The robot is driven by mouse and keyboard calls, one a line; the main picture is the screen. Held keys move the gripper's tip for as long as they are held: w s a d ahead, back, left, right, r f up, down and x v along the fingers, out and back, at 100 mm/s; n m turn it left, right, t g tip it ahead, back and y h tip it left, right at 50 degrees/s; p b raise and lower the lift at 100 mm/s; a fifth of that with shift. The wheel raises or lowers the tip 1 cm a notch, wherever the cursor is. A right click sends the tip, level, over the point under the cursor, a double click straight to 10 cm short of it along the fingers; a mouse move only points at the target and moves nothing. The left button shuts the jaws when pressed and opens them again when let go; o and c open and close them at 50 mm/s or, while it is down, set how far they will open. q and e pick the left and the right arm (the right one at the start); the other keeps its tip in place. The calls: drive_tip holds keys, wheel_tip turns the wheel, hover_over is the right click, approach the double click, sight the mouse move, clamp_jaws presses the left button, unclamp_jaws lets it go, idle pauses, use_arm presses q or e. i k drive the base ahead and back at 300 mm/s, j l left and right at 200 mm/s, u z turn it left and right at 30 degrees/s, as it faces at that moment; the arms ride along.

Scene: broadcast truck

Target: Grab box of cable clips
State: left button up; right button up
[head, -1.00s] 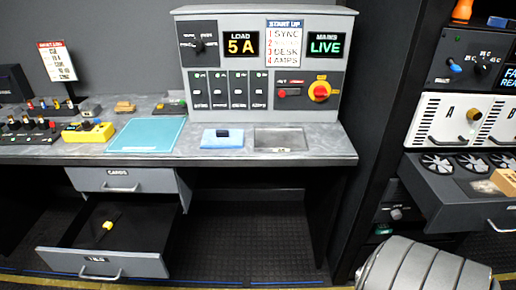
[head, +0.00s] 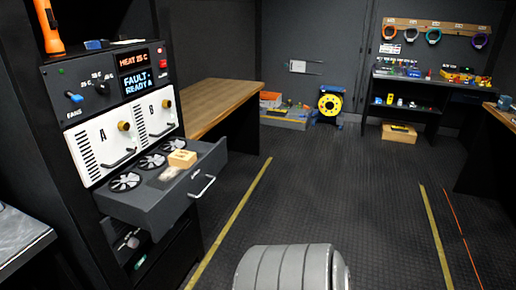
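A small tan box (head: 183,158) sits in the open drawer (head: 157,203) of the rack at the left, beside a small clear bag. A larger cardboard-coloured box (head: 399,132) with a dark patch on its front stands on the floor under the far right shelf unit. I cannot read a label on either, so I cannot tell which one holds cable clips. Neither of my grippers is in view.
The rack (head: 123,124) stands close at left, its drawer jutting out. A wooden bench (head: 212,104) is behind it. A shelf unit (head: 420,82) holds small items. The middle floor (head: 320,190) is clear.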

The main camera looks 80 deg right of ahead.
sight(181, 159)
drive_tip(key=z, duration=1.85)
